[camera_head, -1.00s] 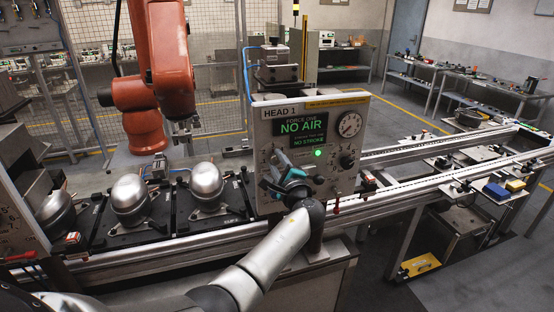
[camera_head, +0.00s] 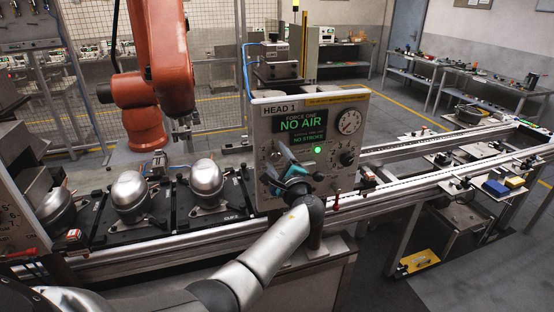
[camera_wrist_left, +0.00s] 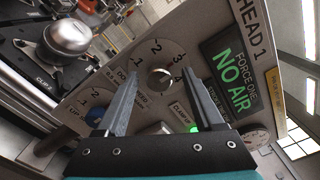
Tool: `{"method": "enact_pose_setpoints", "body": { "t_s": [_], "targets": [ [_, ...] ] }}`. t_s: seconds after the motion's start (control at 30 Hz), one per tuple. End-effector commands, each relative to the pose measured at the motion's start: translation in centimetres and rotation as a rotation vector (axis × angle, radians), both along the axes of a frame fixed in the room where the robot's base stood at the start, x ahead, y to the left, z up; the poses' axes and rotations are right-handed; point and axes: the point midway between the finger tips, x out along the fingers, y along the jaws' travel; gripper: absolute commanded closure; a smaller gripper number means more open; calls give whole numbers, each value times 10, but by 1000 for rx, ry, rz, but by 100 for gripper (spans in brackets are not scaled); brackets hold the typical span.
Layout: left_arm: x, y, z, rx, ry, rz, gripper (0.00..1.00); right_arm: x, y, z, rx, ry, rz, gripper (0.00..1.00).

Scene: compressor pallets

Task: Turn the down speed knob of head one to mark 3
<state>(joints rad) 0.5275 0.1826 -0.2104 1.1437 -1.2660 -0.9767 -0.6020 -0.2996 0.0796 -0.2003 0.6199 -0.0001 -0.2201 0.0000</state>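The head one panel (camera_head: 322,107) stands upright in the middle of the head view, with a green display reading NO AIR. In the left wrist view, a round silver knob (camera_wrist_left: 160,78) sits on a dial marked 1 to 4. The knob's pointer is too small to read surely. My left gripper (camera_wrist_left: 160,76) is open, its two fingers to either side of the knob in the picture with visible gaps. Contact is not seen. In the head view my left gripper (camera_head: 280,168) covers the panel's left dials.
Another dial marked UP (camera_wrist_left: 76,112) lies lower left in the wrist view. A pressure gauge (camera_head: 349,122) and a black knob (camera_head: 347,159) sit on the panel's right side. Silver compressors (camera_head: 206,177) stand on pallets to the left. A rail conveyor (camera_head: 430,146) runs right.

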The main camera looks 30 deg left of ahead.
Motion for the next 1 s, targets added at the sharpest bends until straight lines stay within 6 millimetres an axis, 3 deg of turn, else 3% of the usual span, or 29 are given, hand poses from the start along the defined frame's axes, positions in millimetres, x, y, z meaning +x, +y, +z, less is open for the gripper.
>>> {"method": "enact_pose_setpoints", "body": {
  "t_s": [0.27, 0.47, 1.0],
  "targets": [
    [-2, -2, -1, -1, 1, 0, 31, 0, 0, 0, 0, 0, 0, 31],
    [-13, -16, -2, -2, 0, -1, 31, 0, 0, -1, 0, 0, 0, 31],
    [-77, -91, -3, -4, 1, -2, 31, 0, 0, -13, 0, 0, -1, 31]
  ]
}}
